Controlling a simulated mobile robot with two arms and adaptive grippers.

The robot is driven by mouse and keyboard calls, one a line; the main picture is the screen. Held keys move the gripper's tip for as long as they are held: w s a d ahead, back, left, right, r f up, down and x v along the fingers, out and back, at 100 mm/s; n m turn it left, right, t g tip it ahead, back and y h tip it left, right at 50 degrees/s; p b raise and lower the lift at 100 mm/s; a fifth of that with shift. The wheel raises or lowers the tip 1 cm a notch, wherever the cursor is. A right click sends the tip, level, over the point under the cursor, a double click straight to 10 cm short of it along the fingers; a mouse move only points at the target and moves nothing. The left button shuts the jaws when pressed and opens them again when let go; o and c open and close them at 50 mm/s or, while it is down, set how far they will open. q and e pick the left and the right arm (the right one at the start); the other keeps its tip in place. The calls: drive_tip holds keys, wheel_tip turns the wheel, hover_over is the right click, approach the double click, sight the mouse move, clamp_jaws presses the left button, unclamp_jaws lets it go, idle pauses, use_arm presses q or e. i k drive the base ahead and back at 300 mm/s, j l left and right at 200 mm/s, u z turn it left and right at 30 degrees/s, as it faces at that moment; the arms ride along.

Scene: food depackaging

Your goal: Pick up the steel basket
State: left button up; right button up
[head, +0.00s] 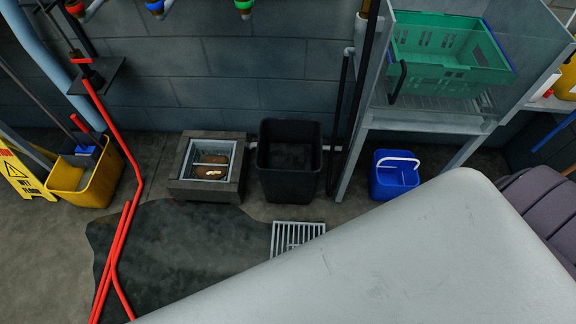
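A square steel-coloured basket (228,149) sits inside a dark grey block-like frame (207,191) on the floor by the back wall. Its rim shows as a pale square outline. A few brown, loaf-like pieces (211,160) lie inside it, one with a pale patch on top. I cannot tell from here how deep the basket is or whether it has a handle. Neither of my grippers is in view.
A black bin (290,187) stands just right of the frame. A yellow mop bucket (87,182) and red hose (117,137) are left. A metal shelf holds a green crate (444,75); a blue bucket (388,184) stands below. A large pale surface blocks the lower right.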

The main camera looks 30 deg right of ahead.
sight(198, 151)
drive_tip(key=i+j+z, duration=0.15)
drive_tip(key=z, duration=0.25)
drive_tip(key=i+j+z, duration=0.15)
drive_tip(key=z, duration=0.3)
drive_tip(key=i+j+z, duration=0.1)
drive_tip(key=j+z, duration=0.3)
drive_tip(key=l, duration=0.1)
